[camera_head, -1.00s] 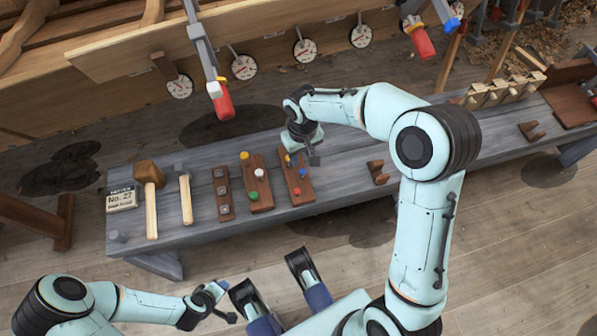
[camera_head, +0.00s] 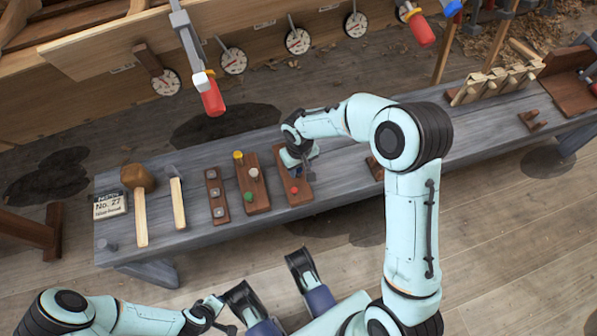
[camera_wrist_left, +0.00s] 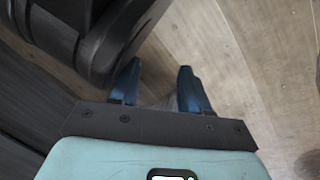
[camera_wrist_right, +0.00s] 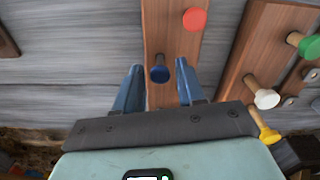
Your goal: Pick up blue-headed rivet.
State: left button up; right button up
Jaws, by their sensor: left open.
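The blue-headed rivet (camera_wrist_right: 160,74) stands in a brown wooden block (camera_wrist_right: 172,45), with its head between the fingertips of my right gripper (camera_wrist_right: 159,68) as seen in the right wrist view. The fingers are apart, with a gap on each side of the head; I cannot tell how far down they reach. In the head view my right gripper (camera_head: 298,168) is over the right-hand rivet block (camera_head: 297,198) and hides the blue rivet. My left gripper (camera_wrist_left: 160,70) is open and empty above the floor, away from the bench.
A red-headed rivet (camera_wrist_right: 195,19) stands in the same block. The neighbouring block (camera_head: 257,204) holds white (camera_wrist_right: 266,98), green (camera_wrist_right: 308,45) and yellow (camera_wrist_right: 269,135) rivets. A mallet (camera_head: 139,205) and a hammer (camera_head: 177,200) lie to the left on the bench (camera_head: 340,180).

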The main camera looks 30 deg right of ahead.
jog(key=shift+f, duration=0.8)
jog(key=shift+r, duration=0.1)
grip_shut()
